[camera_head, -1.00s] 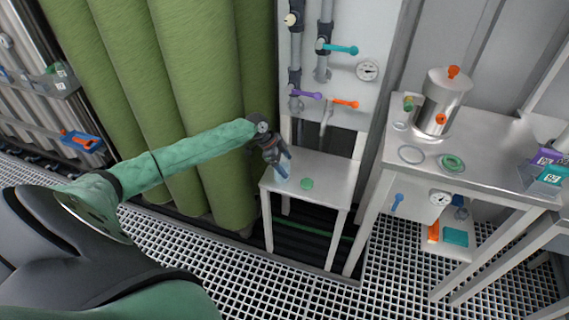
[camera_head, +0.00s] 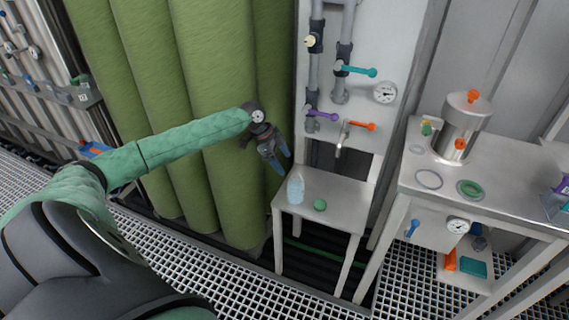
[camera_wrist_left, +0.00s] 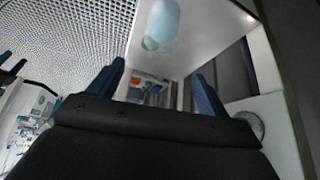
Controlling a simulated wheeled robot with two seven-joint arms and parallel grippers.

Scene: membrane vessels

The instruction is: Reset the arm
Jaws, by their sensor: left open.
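My left gripper (camera_head: 283,161) is open and empty. In the head view it hangs in front of the green vessels, up and left of a small metal table (camera_head: 337,193). A clear pale-blue bottle (camera_head: 295,188) stands on that table near its left edge, apart from the fingers. A round green cap-like piece (camera_head: 320,205) lies to the bottle's right. In the left wrist view the two dark-blue fingers (camera_wrist_left: 160,87) are spread wide, and the bottle also shows at the top (camera_wrist_left: 163,22). My right gripper is not in view.
Tall green vessels (camera_head: 215,110) stand behind my left arm. A panel with pipes, a purple handle (camera_head: 322,114), an orange handle (camera_head: 362,126) and a gauge (camera_head: 385,92) rises behind the small table. A steel bench (camera_head: 500,190) with a metal canister (camera_head: 461,128) stands at right.

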